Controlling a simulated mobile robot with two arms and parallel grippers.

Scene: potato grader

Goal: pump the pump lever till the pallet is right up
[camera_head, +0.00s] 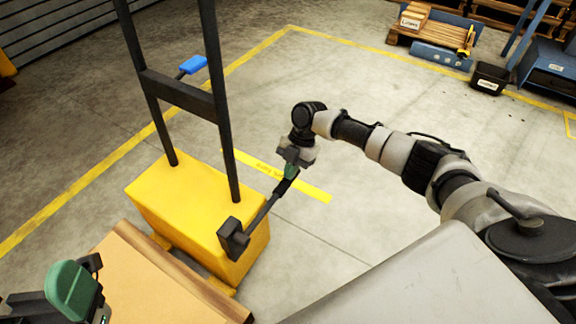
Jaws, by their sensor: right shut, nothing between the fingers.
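The pump lever (262,210) is a dark bar rising up and right from a black block on the side of a yellow lifter (190,207) with a tall black frame. My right gripper (291,172), with green fingers, is shut and empty at the lever's upper end. It appears to touch the lever, but the exact contact is too small to tell. The pallet (190,272) shows as a brown wooden edge with a flat tan top, in front of the lifter; its height off the floor is hidden. My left gripper (72,291) appears green at the bottom left, cut by the frame.
A blue-ended lever (193,65) sticks out behind the black frame. Yellow lines mark the concrete floor. A black bin (489,79) and wooden pallets (435,32) stand at the far right. The floor right of the lifter is clear.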

